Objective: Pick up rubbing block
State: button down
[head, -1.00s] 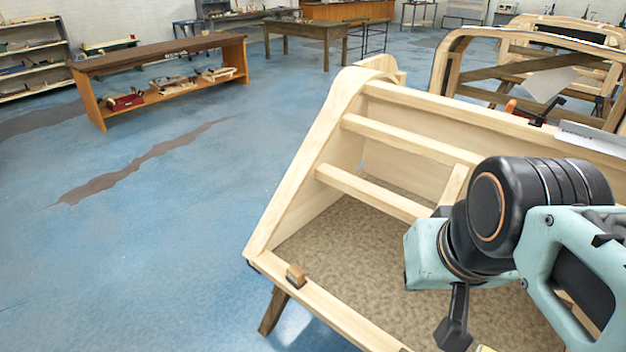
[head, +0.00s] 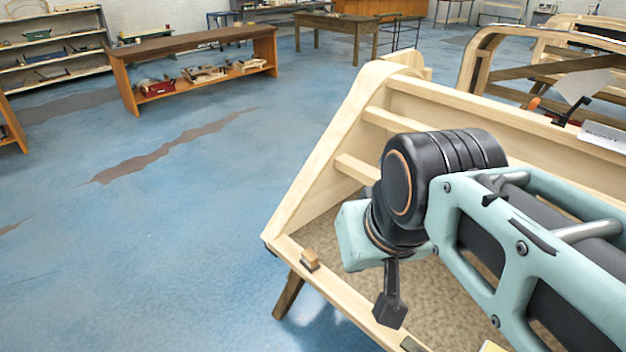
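A small block (head: 310,259), tan on top with a dark base, sits on the near wooden rail of the bodyframe, close to its left corner. It looks like the rubbing block. My arm's black and teal wrist is over the bodyframe, to the right of the block. A dark part that looks like my gripper (head: 391,300) hangs below the wrist, right of and apart from the block. Its fingertips are not clearly shown, so I cannot tell whether it is open or shut.
The pale wooden bodyframe (head: 319,188) has raised side rails and crossbars around a brown speckled panel. A dark item (head: 412,345) lies farther along the near rail. An orange-handled clamp (head: 560,115) is on the far rail. Blue floor (head: 170,250) at left is open.

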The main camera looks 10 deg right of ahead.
aim_at(310, 260)
jog(key=i+j+z, duration=0.55)
jog(key=i+j, duration=0.25)
jog(key=j+z, duration=0.2)
jog(key=k+l, duration=0.15)
jog(key=i+j, duration=0.2)
jog(key=i+u, duration=0.05)
jog(key=i, duration=0.05)
